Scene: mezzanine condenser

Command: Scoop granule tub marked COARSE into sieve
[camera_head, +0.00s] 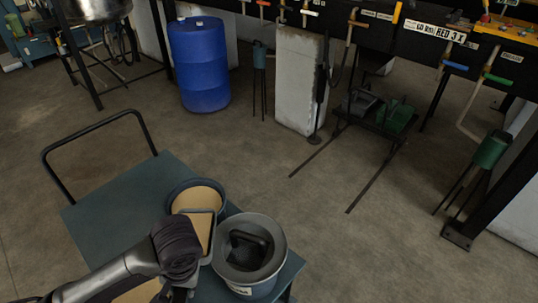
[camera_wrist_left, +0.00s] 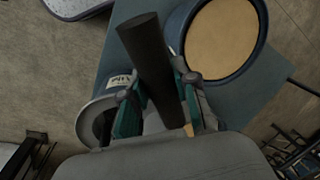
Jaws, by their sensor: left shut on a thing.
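A round vessel (camera_head: 219,190) with a dark blue rim and a flat tan surface inside stands on the cart; it also shows in the left wrist view (camera_wrist_left: 262,48). I cannot tell if it is the sieve. A grey tub (camera_head: 277,237) with a dark piece inside stands to its right; its label (camera_wrist_left: 118,80) is too small to read. A tan rectangular surface with a dark rim (camera_head: 202,228) lies between them, partly behind my arm. My left gripper (camera_wrist_left: 160,92) is shut on a dark cylindrical handle (camera_wrist_left: 146,42). What is at the handle's other end is hidden. My right gripper is not in view.
The teal cart top (camera_head: 118,208) has free room at its far left, by a black push handle (camera_head: 92,133). Another tan surface (camera_head: 140,291) is partly under my arm. A blue barrel (camera_head: 199,65) and a pipe rack (camera_head: 430,45) stand beyond open floor.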

